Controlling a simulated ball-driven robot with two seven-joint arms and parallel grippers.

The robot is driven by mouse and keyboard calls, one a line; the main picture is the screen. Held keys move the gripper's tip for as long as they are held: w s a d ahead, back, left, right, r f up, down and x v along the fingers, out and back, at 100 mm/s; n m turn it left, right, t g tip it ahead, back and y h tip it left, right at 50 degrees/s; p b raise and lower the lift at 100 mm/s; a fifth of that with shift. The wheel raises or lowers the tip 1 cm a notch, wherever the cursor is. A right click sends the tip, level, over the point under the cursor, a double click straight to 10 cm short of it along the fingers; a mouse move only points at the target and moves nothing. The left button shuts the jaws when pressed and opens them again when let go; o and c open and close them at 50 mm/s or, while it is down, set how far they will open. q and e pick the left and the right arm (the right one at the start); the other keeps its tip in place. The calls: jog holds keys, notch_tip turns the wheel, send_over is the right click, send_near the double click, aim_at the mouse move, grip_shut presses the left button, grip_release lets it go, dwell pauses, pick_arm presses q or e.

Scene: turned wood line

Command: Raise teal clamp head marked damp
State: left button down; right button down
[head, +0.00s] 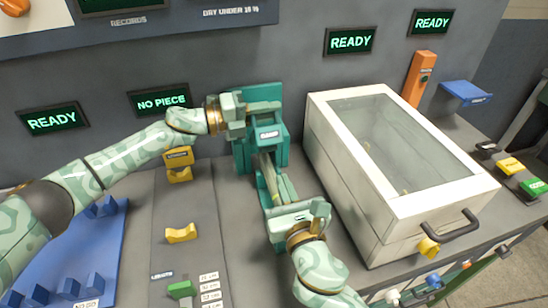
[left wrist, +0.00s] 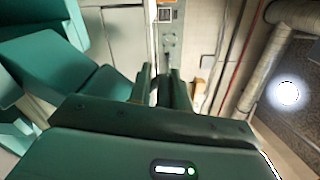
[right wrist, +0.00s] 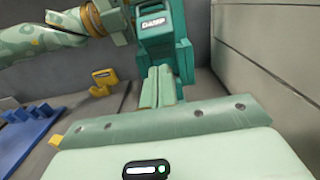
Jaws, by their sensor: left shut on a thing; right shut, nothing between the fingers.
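The teal clamp head (head: 268,134) with the DAMP label is at the centre of the head view, on a teal upright frame (head: 268,92) against the grey wall. It also shows in the right wrist view (right wrist: 152,45). My left gripper (head: 262,108) is at the top of the clamp head, shut on a part that its body largely hides. In the left wrist view its fingers (left wrist: 165,88) are close together beside teal blocks. My right gripper (head: 285,188) is shut and empty below the clamp head, over the lower teal base (head: 262,190). Its fingers also show in the right wrist view (right wrist: 158,88).
A white box with a clear lid (head: 400,150) and black handle stands close on the right. Yellow rests (head: 181,234) stand on the grey strip to the left. A blue board (head: 95,240) with blocks lies farther left. A display (head: 162,101) reads NO PIECE.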

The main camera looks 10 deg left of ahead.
aim_at(270, 147)
pick_arm(q)
jog(key=shift+d+r, duration=0.1)
jog(key=shift+r, duration=0.15)
pick_arm(e)
jog(key=x, duration=0.8)
jog(key=shift+r, duration=0.15)
jog(key=shift+r, duration=0.1)
